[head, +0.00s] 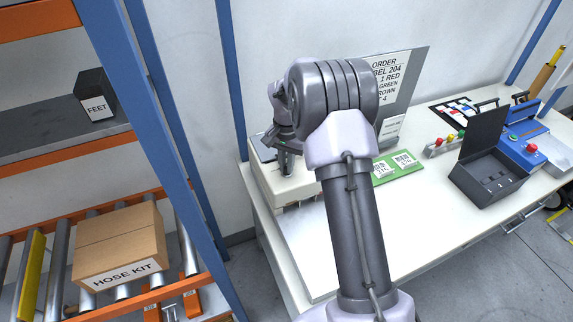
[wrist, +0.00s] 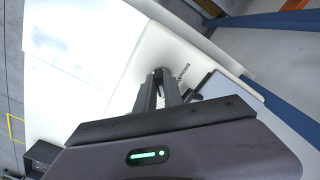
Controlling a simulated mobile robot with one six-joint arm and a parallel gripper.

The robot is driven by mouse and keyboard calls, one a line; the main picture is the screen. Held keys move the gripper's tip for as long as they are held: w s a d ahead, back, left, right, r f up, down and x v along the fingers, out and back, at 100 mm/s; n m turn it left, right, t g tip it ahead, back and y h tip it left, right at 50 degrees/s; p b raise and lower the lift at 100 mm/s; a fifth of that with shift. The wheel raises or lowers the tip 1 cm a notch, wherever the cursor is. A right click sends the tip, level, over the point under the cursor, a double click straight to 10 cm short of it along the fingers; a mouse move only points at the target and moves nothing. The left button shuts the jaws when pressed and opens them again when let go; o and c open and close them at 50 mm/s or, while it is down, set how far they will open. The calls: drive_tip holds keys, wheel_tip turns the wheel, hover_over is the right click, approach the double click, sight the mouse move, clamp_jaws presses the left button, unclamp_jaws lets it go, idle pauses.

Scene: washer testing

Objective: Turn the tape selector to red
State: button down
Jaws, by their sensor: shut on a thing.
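The cream box (head: 300,192) stands at the left end of the white bench, and it also shows in the wrist view (wrist: 150,50). My gripper (head: 287,172) points down onto the top of this box. In the wrist view my gripper (wrist: 161,82) has its dark fingers close together on a small grey knob (wrist: 158,71), which looks like the tape selector. The fingers hide most of the knob. Dark lettering (wrist: 183,73) is printed beside it, too small and turned to read fully. I cannot tell which colour the selector points to.
A green board (head: 398,168) with white labels lies right of my arm. A dark open bin (head: 485,185) and a blue unit (head: 522,150) with buttons stand further right. A grey order board (head: 405,85) rises behind. A blue rack post (head: 165,110) stands left of the bench.

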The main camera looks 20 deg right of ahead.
drive_tip(key=c, duration=1.5)
unclamp_jaws()
drive_tip(key=shift+o, duration=0.2)
wheel_tip(320, 180, up, 18)
drive_tip(key=p, duration=0.4)
drive_tip(key=shift+f, duration=0.2)
